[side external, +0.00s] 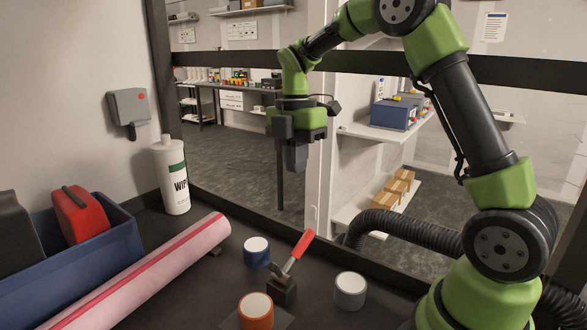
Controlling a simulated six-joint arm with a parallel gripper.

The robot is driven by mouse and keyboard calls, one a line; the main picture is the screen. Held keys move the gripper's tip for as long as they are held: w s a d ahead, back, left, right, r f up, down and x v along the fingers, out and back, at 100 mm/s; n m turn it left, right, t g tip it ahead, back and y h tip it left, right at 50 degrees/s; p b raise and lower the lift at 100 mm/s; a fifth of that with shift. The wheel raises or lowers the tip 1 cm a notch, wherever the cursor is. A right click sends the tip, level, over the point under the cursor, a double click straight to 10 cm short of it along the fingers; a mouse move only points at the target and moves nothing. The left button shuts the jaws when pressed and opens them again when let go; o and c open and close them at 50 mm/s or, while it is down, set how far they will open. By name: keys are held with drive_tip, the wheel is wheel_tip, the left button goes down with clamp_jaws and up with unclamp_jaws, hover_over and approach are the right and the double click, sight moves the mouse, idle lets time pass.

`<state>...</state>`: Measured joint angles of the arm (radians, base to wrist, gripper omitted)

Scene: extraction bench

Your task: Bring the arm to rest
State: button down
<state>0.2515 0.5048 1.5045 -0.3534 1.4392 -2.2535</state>
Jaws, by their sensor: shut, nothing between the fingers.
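My gripper (297,157) hangs above the far part of the bench, pointing down, its fingers together with nothing between them. It is well above the bench top and apart from every object. My green and grey arm rises from the lower right, bends at the top and reaches left to the gripper.
On the dark bench stand a blue-sided roll (257,252), an orange one (256,311), a grey one (350,291) and a red-handled clamp (298,255). A pink roll (150,270), wipes bottle (172,178) and blue bin (105,252) are left. A black hose (405,228) runs right.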

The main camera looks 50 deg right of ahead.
drive_tip(key=s+a+r+m+t, duration=0.3)
drive_tip(key=s+m, duration=0.5)
drive_tip(key=m, duration=0.3)
drive_tip(key=s+a+r+m+t+y, duration=0.1)
drive_tip(key=s+a+r+m+t, duration=0.3)
drive_tip(key=s+a+m, duration=0.3)
drive_tip(key=s+m+t, duration=0.1)
drive_tip(key=s+m, duration=0.1)
drive_tip(key=m, duration=0.2)
drive_tip(key=shift+s+r, duration=0.25)
drive_tip(key=shift+r, duration=0.05)
